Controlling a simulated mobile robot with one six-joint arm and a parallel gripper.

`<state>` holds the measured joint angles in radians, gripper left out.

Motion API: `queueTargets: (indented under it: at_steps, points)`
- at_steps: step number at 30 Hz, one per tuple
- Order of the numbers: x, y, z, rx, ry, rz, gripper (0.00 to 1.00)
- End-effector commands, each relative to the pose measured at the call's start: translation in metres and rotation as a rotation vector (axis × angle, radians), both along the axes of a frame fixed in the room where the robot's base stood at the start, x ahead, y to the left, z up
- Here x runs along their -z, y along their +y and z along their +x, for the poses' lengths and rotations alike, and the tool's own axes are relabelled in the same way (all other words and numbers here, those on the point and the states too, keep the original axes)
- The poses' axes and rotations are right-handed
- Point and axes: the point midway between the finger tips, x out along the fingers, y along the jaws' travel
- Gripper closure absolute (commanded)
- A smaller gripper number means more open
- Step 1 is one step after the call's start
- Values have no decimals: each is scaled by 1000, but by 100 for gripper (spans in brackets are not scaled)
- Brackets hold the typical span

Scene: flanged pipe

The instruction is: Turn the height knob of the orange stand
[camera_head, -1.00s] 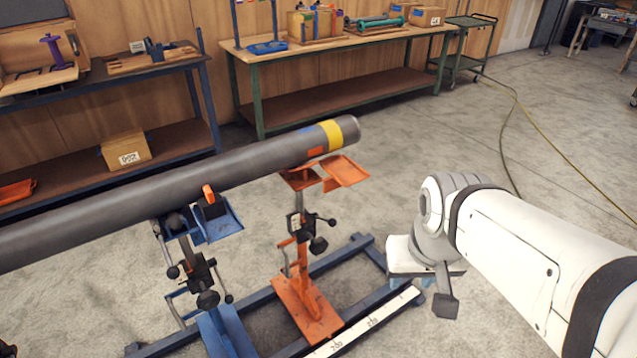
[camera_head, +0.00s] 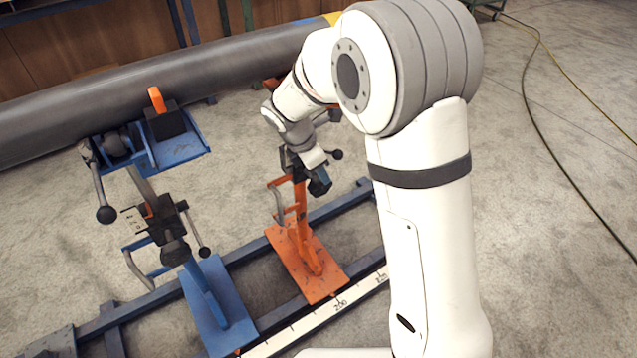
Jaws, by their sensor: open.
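The orange stand (camera_head: 306,262) stands on the blue rail frame, under the right part of the grey pipe (camera_head: 190,80). Its upper part is largely behind my arm. A black ball-ended lever (camera_head: 337,154) shows at the right of its black clamp. My gripper (camera_head: 320,183) is at the stand's clamp, pointing down, with its dark fingers where the height knob sits. The gripper is open. The knob is hidden or blends with the fingers, so I cannot tell whether they touch it or stand around it.
A blue stand (camera_head: 213,300) with its own black knob (camera_head: 175,252) and levers is to the left, under the pipe. A white scale strip (camera_head: 320,322) runs along the rail frame (camera_head: 345,208).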

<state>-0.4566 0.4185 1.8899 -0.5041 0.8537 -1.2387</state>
Motion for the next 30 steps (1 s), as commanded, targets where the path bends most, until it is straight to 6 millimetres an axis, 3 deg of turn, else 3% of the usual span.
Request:
queueTargets:
  at_steps: [1,6,18,30]
  points:
    - [15,7,4,-43,10,-15,53]
    - [31,15,9,-115,25,-38,53]
    - [86,-2,20,-117,28,-38,53]
    - [95,-6,23,-119,24,-37,53]
